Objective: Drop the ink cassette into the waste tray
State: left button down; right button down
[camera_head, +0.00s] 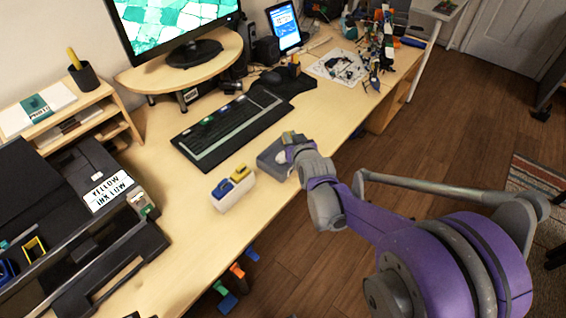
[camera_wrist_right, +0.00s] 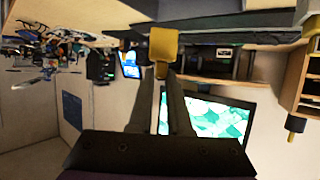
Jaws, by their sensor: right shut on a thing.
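My right gripper (camera_head: 291,142) is above the grey waste tray (camera_head: 268,158) near the desk's front edge, and partly hides it. In the right wrist view the two fingers (camera_wrist_right: 163,78) are shut on a yellow ink cassette (camera_wrist_right: 163,45). In the head view only a small yellowish bit of the held cassette (camera_head: 288,135) shows at the fingertips. I cannot tell the exact height above the tray. My left gripper is not in view.
A white holder (camera_head: 232,198) with a yellow and a blue cassette stands left of the tray. A keyboard (camera_head: 230,130) lies behind it. The printer (camera_head: 85,190) with its "YELLOW INX LOW" label is at left. A monitor stand (camera_head: 190,70) is at the back.

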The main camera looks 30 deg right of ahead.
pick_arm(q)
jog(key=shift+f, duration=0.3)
pick_arm(e)
jog(key=shift+f, duration=0.3)
jog(key=c, duration=0.8)
grip_release()
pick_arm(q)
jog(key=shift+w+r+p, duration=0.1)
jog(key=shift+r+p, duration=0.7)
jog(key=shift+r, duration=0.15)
pick_arm(e)
jog(key=v, duration=1)
jog(key=shift+s+a+r, duration=0.1)
jog(key=shift+s+r, duration=0.05)
jog(key=shift+s, duration=0.25)
